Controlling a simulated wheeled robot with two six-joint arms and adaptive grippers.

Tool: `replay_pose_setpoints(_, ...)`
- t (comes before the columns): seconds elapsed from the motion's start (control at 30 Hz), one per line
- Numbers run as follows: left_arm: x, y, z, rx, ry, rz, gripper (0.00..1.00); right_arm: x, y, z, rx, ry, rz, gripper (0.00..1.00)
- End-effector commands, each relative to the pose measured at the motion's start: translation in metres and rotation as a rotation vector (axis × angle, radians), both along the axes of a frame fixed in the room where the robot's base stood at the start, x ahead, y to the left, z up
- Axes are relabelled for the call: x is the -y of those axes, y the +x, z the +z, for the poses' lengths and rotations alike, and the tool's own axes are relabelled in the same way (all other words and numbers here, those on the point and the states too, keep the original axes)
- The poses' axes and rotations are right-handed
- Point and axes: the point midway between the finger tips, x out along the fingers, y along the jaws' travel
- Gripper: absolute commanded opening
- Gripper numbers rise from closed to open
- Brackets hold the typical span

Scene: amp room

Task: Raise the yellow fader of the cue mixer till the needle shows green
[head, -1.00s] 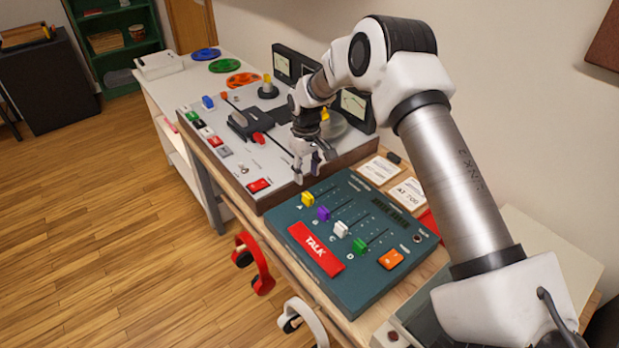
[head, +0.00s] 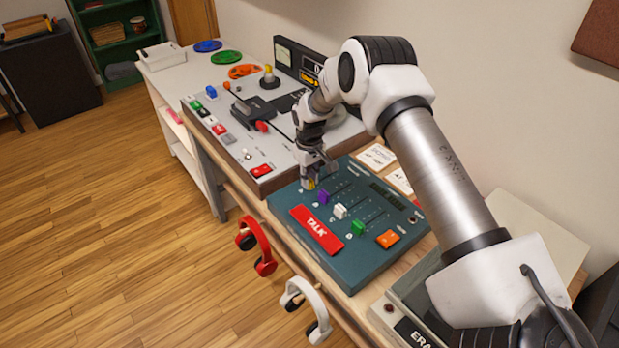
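The cue mixer (head: 345,262) is a dark teal box with a row of coloured faders. Its yellow fader (head: 310,185) is at the far-left end of the row, mostly hidden by my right gripper. My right gripper (head: 313,183) points down with its fingertips at the yellow fader. I cannot tell if they are shut on it. A needle meter (head: 286,56) shows on the tape machine's back panel, its needle too small to read. The panel's right part is hidden behind my arm. My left gripper is not in view.
Purple (head: 324,197), white (head: 340,211) and green (head: 358,227) faders stand close beside the yellow one. A red TALK button (head: 317,229) and an orange button (head: 388,239) are on the mixer. The tape machine (head: 262,172) stands behind. Red headphones (head: 258,245) hang at the table edge.

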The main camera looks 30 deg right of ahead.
Motion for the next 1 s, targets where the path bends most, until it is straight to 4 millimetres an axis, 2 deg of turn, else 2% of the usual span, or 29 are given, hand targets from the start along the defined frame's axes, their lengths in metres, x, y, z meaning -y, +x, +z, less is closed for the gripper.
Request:
replay_pose_setpoints(0.13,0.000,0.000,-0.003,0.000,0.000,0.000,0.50,0.009,0.001,-0.003,0.004,-0.001,-0.002,0.00)
replay_pose_setpoints(0.3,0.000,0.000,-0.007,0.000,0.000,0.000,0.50,0.039,0.002,-0.003,0.006,-0.001,-0.004,0.00)
replay_pose_setpoints(0.4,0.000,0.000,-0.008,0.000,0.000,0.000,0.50,0.050,0.001,-0.002,0.005,-0.002,-0.001,0.00)
replay_pose_setpoints(0.67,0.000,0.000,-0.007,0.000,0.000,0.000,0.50,0.050,0.001,-0.002,0.004,-0.002,0.000,0.00)
replay_pose_setpoints(0.7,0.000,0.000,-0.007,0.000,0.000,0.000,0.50,0.050,0.001,-0.002,0.004,-0.002,0.000,0.33)
replay_pose_setpoints(0.73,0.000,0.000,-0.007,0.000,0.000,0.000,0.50,0.050,0.001,-0.002,0.004,-0.002,0.000,0.44)
replay_pose_setpoints(1.0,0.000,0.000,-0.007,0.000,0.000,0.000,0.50,0.050,0.001,-0.001,0.002,-0.001,0.000,0.44)
